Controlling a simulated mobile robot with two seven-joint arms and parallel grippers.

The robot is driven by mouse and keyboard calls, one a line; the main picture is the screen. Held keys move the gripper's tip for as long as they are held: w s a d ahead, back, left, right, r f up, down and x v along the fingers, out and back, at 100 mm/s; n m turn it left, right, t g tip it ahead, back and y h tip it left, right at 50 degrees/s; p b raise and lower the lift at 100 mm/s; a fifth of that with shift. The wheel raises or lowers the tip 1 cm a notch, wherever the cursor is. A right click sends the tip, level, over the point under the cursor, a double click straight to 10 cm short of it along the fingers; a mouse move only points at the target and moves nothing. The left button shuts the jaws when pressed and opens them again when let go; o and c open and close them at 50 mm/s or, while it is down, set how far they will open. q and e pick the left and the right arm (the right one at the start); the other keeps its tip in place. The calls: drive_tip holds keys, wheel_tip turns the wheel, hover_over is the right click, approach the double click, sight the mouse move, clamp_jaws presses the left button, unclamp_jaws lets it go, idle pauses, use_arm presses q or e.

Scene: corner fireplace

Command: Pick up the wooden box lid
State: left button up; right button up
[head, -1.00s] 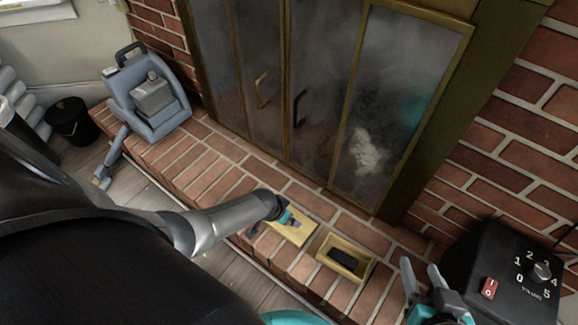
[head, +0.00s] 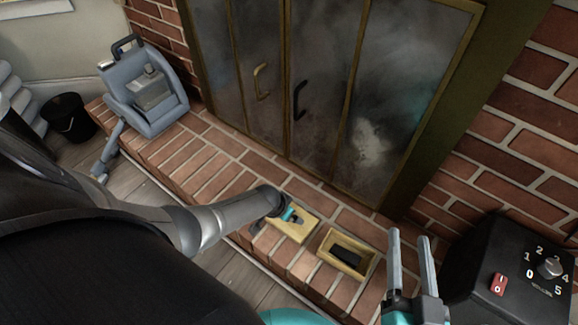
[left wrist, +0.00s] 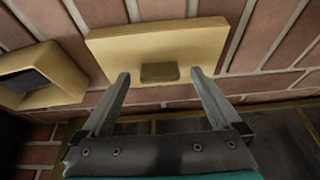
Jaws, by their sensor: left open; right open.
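The wooden box lid (head: 302,228) lies flat on the brick hearth, just left of the open wooden box (head: 324,252). It also shows in the left wrist view (left wrist: 205,45), with a small knob-like handle (left wrist: 159,72) near its edge facing my fingers. My left gripper (left wrist: 160,80) is open, one finger on either side of the handle; I cannot tell whether they touch the lid. In the head view my left arm partly covers the lid. A dark object (head: 346,257) lies inside the box. My right gripper (head: 408,245) is open and empty, right of the box.
A black box with a numbered dial (head: 515,275) stands at the right. A grey-blue machine (head: 150,95) stands on the hearth's left end, with a black bucket (head: 68,117) beside it. Glass fireplace doors (head: 330,90) rise behind the hearth.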

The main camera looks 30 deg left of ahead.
use_arm(q)
drive_tip(key=shift+f, duration=0.15)
drive_tip(key=c, duration=1.4)
drive_tip(key=shift+c, duration=0.2)
